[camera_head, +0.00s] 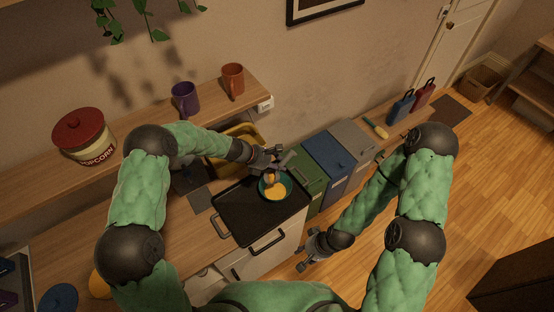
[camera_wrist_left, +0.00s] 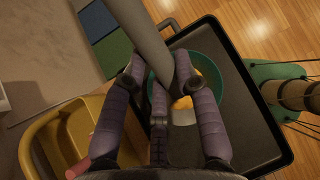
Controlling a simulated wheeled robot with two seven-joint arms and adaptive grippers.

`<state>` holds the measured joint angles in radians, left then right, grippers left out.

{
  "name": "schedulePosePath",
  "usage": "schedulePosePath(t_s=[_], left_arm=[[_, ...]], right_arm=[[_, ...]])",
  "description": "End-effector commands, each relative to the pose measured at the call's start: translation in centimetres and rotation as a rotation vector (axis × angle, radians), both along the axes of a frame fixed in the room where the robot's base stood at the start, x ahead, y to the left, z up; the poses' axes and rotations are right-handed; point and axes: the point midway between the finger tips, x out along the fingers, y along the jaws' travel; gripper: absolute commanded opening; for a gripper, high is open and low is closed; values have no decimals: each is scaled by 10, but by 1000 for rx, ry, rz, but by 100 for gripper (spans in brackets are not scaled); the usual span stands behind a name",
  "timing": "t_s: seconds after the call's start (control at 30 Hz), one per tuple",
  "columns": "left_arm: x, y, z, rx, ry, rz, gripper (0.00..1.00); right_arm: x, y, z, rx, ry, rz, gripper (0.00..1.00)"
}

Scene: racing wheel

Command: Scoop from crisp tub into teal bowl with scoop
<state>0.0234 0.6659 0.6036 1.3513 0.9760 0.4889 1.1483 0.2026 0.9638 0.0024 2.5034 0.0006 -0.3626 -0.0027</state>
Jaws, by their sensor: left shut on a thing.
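The teal bowl (camera_head: 289,181) stands on a black tray and holds yellow-orange food. My left gripper (camera_head: 268,160) is just above the bowl's back edge. In the left wrist view my left gripper (camera_wrist_left: 166,85) is shut on the scoop's grey handle (camera_wrist_left: 142,32), over the teal bowl (camera_wrist_left: 208,66). A pale piece with orange food (camera_wrist_left: 183,110) shows below the fingers inside the bowl's outline; whether it is the scoop's head is unclear. A yellow tub (camera_head: 222,158), possibly the crisp tub, stands behind the tray. My right gripper (camera_head: 312,247) is empty, low at the right, fingers apart.
The black tray (camera_head: 240,222) has raised handles. A red-lidded popcorn tub (camera_head: 84,136), a purple mug (camera_head: 185,99) and an orange mug (camera_head: 232,79) stand on the shelf. Green, blue and grey bins (camera_head: 328,152) stand right of the bowl. Open wooden floor lies at the right.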

Motion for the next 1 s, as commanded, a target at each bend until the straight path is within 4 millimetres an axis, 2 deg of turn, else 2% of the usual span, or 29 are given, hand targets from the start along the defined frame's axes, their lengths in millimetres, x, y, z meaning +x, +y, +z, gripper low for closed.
schedulePosePath(t_s=[0.03, 0.87, 1.0], left_arm=[[0, -1, 4, 8, 6, -2, 0], [7, -11, 5, 159, 104, -2, 0], [8, -14, 1, 187, 125, -5, 0]], right_arm=[[0, 0, 10, 0, 0, 0, 40], [0, 0, 96, 0, 0, 0, 40], [0, 0, 92, 0, 0, 0, 40]])
